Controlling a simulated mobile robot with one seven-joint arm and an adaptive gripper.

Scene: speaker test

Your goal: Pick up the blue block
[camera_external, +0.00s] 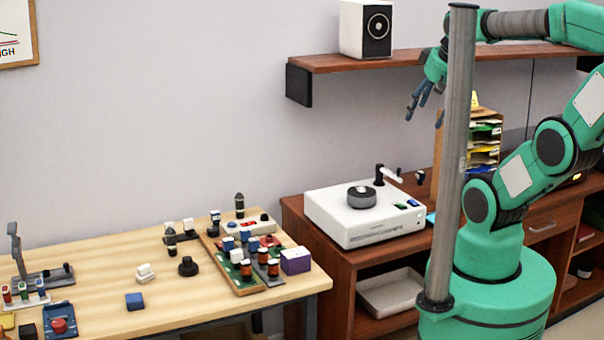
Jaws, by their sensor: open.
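A small blue block (135,301) lies on the light wooden table (200,305), near its front edge and apart from the things around it. Other small blue pieces stand among the items on a wooden tray (215,262) to its right. My gripper (418,103) is high up at the right, below the wall shelf and above the white device. It is open, pointing down, with nothing seen between its fingers. It is far to the right of the blue block and well above it. A grey pole hides part of my arm.
A white box-like device (345,227) with a dark knob stands on the brown cabinet (330,255). A speaker (365,29) stands on the wall shelf (420,56). A white piece (145,272) and a dark knob (188,266) lie behind the blue block. Bare table surrounds it.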

